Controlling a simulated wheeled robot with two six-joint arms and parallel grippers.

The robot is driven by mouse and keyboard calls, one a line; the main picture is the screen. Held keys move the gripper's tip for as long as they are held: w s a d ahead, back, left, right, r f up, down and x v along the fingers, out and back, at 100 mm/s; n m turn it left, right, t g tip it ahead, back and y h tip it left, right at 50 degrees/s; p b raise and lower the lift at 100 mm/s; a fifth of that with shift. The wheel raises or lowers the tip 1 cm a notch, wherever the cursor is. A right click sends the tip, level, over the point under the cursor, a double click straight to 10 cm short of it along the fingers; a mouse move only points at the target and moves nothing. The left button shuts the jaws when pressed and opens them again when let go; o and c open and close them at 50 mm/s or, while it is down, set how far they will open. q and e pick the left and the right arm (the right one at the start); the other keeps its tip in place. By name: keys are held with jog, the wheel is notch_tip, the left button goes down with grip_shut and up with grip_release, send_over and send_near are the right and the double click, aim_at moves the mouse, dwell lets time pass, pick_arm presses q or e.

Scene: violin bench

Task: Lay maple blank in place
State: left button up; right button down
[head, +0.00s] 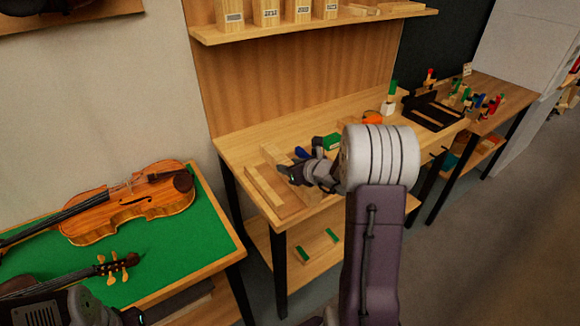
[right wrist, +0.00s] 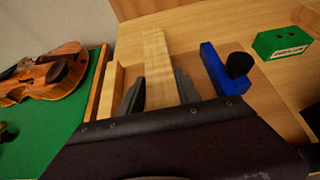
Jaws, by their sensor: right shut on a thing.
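The maple blank (right wrist: 157,62) is a pale flat strip between the two fingers of my right gripper (right wrist: 159,92). In the head view my right gripper (head: 287,172) is over the left end of the bench, with the pale end of the blank (head: 273,154) showing just beyond it. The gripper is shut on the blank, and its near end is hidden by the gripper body. A shallow wooden tray (head: 262,192) with a raised strip lies under and left of the gripper. I cannot tell whether the blank touches it. My left gripper's fingers are not visible.
A blue tool with a black knob (right wrist: 225,68) lies close right of the gripper. A green block (right wrist: 283,42) stands farther right. A violin (head: 130,205) lies on the green-topped table (head: 185,245) to the left. A shelf (head: 310,24) hangs above the bench.

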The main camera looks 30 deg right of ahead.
jog(key=c, duration=0.8)
grip_release()
jog(key=shift+c, duration=0.2)
jog(key=shift+r+p, duration=0.25)
jog(key=shift+p, duration=0.15)
notch_tip(320, 180, up, 6)
jog(key=f+p, duration=0.1)
jog(key=p, duration=0.1)
send_over(312, 196)
jog(key=w+d, duration=0.1)
jog(key=w, duration=0.2)
jog(key=shift+d+r, duration=0.2)
jog(key=shift+r, duration=0.05)
